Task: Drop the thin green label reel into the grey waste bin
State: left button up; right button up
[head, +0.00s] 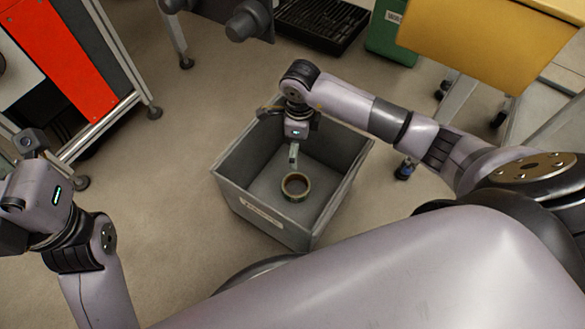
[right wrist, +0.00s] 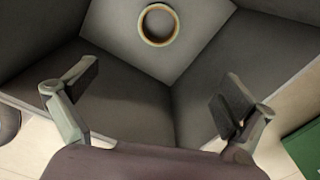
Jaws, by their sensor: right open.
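The grey waste bin (head: 230,197) stands on the floor in the middle of the head view, with a small pale label on its front wall. The label reel (head: 296,197), a thin ring with a tan rim and a dark olive-green side, lies flat inside on the bin floor. My right gripper (head: 293,150) is over the bin, above and behind the reel. In the right wrist view its two fingers (right wrist: 155,95) are spread wide with nothing between them, and the reel (right wrist: 142,24) lies apart, beyond them. My left gripper (head: 38,200) is at the left edge, its fingers not clear.
A red-panelled cart (head: 70,62) stands at the upper left. A yellow-topped table (head: 485,40) is at the upper right, with a green box (head: 392,42) and a black tray (head: 322,22) near it. Bare floor surrounds the bin's left side.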

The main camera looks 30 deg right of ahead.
jog(key=shift+r, duration=0.1)
notch_tip(320, 180, up, 12)
dwell(0.4)
dwell(0.3)
